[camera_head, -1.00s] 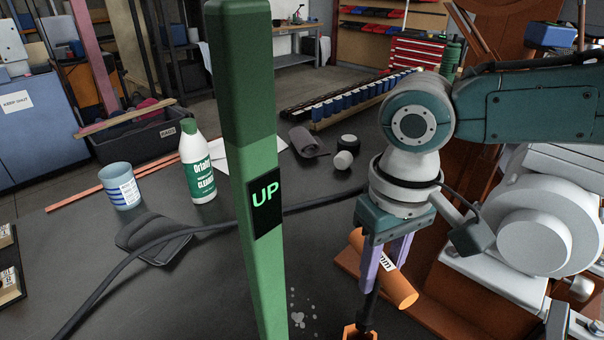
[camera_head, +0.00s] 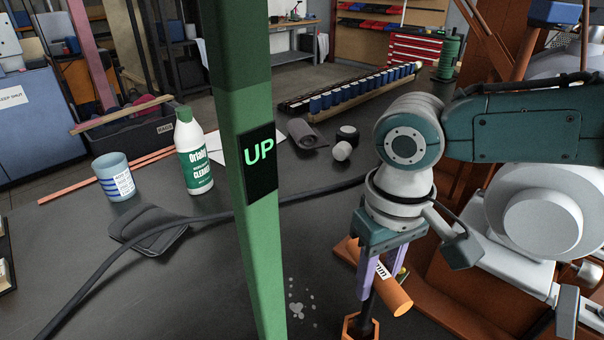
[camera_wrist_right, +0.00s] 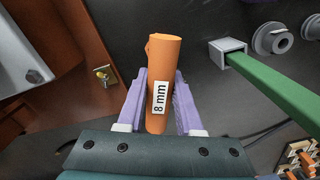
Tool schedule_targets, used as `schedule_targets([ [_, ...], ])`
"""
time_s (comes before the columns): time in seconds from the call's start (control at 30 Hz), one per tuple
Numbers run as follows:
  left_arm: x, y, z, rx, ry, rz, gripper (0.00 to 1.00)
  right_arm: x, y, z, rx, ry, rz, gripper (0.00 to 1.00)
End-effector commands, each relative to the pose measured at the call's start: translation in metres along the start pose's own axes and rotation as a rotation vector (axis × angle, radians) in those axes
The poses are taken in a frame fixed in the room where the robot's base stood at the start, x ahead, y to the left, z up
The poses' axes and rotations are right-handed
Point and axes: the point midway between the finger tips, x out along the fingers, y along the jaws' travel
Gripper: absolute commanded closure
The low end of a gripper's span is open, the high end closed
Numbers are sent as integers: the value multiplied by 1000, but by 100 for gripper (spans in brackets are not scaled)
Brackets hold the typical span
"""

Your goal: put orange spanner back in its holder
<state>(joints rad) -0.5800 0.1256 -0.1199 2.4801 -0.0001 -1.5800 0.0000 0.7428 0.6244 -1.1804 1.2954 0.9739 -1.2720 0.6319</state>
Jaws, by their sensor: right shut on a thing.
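The orange spanner (camera_head: 396,298) has a thick orange cross handle marked "8 mm". My right gripper (camera_head: 374,272) is shut on this handle, with a lilac finger on each side. In the right wrist view, the orange spanner (camera_wrist_right: 164,70) lies between the fingers of the right gripper (camera_wrist_right: 162,95). A dark shaft runs down below the handle. Its lower end meets an orange six-sided cup-like piece (camera_head: 350,328) at the bottom edge of the head view. I cannot tell whether this piece is the holder or how deep the shaft sits. My left gripper is not in view.
A green post (camera_head: 252,215) with an "UP" display stands left of the gripper. A grey-and-white machine (camera_head: 545,225) on a brown base stands close right.

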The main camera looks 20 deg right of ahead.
Motion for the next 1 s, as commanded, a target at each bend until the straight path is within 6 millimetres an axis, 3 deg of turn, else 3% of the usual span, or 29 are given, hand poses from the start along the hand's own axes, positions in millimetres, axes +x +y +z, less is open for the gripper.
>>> schedule_targets([
  [0.3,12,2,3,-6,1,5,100,18,-1,0,0,1,-2,100],
  [1.0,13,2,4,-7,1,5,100,21,0,0,0,1,-1,100],
])
